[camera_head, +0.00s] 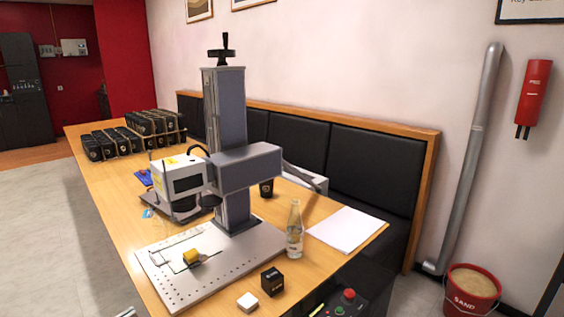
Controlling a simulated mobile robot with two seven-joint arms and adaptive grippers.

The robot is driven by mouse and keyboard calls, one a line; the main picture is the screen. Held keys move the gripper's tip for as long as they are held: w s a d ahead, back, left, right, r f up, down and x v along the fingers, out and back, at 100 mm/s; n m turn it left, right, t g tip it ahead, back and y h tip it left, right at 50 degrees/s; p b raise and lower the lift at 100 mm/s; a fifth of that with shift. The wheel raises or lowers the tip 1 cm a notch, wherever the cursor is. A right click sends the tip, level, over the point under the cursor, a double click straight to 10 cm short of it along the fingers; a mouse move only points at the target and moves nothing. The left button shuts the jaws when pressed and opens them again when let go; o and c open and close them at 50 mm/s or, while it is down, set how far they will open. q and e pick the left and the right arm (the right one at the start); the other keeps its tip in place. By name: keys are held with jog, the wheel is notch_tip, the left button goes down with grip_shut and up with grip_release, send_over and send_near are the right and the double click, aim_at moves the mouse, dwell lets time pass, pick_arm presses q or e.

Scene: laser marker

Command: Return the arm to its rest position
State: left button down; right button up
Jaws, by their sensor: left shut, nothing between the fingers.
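My left gripper (126,312) shows only as a small grey piece at the bottom edge, left of the table's front corner. It is shut and empty, apart from the objects on the table. The rest of my left arm is out of the picture. My right gripper is not in view. The laser marker (226,150) stands on the wooden table, with a grey column, a head and a flat perforated base plate (240,262).
A black box (272,281), a white block (247,302) and a clear bottle (295,232) stand near the plate. White paper (346,229) lies at right. A control box with a red button (348,294) is at the front. Open floor (60,240) lies left.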

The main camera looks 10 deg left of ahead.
pick_arm(q)
jog(key=s+d+f+n+y, duration=0.2)
jog(key=s+d+f+y, duration=0.1)
jog(key=d+f, duration=0.3)
jog(key=s+d+f+n+y, duration=0.1)
jog(key=s+d+f+y, duration=0.3)
jog(key=f, duration=0.5)
jog(key=s+d+f+g, duration=0.2)
jog(key=s+d+f, duration=0.1)
jog(key=d, duration=0.3)
jog(key=s+d+f+g+y, duration=0.1)
jog(key=s+d+f+g, duration=0.1)
jog(key=s+d+f, duration=0.2)
jog(key=shift+s+d+g+y+p, duration=0.3)
jog(key=shift+s+d+g+p, duration=0.15)
jog(key=shift+s+d, duration=0.75)
